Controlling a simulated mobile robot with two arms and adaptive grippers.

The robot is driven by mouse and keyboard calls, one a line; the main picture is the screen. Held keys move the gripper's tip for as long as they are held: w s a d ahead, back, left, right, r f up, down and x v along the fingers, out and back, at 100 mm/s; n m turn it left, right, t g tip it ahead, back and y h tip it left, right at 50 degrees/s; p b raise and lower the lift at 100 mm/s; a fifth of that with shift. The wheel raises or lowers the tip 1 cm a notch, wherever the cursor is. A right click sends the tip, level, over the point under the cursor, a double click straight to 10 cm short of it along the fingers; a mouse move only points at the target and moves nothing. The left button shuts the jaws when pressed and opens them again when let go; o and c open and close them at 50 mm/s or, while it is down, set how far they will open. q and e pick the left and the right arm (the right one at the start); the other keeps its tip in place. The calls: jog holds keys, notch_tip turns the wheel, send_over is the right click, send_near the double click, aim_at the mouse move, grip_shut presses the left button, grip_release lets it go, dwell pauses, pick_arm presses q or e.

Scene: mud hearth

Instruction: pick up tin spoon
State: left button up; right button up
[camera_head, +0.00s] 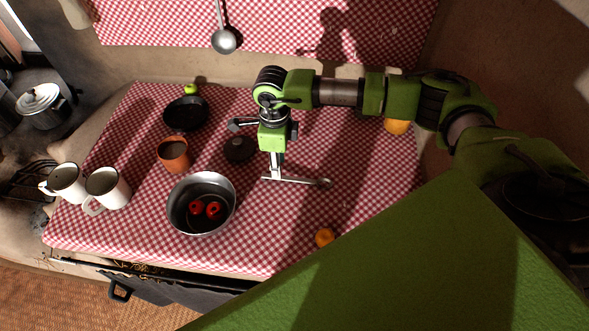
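The tin spoon (308,181) is a thin grey utensil lying roughly level across the picture, its bowl to the right and its handle to the left. It is over the red checked cloth, right of the metal pot. My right gripper (276,174) comes down from above, and its narrow fingers look closed on the spoon's handle near the left end. I cannot tell whether the spoon touches the cloth or is slightly above it. My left gripper is not in view.
A metal pot (175,207) with red items stands left of the spoon. Orange fruits (324,237) lie at front and back right (397,127).

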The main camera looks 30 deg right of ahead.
aim_at(297, 180)
jog(key=f, duration=0.1)
jog(key=f+p, duration=0.1)
jog(key=f, duration=0.1)
jog(key=f+p, duration=0.1)
jog(key=shift+s+f, duration=0.15)
jog(key=shift+s, duration=0.1)
jog(key=shift+w+d+f, duration=0.1)
jog(key=shift+f, duration=0.3)
grip_shut()
jog(key=shift+r, duration=0.15)
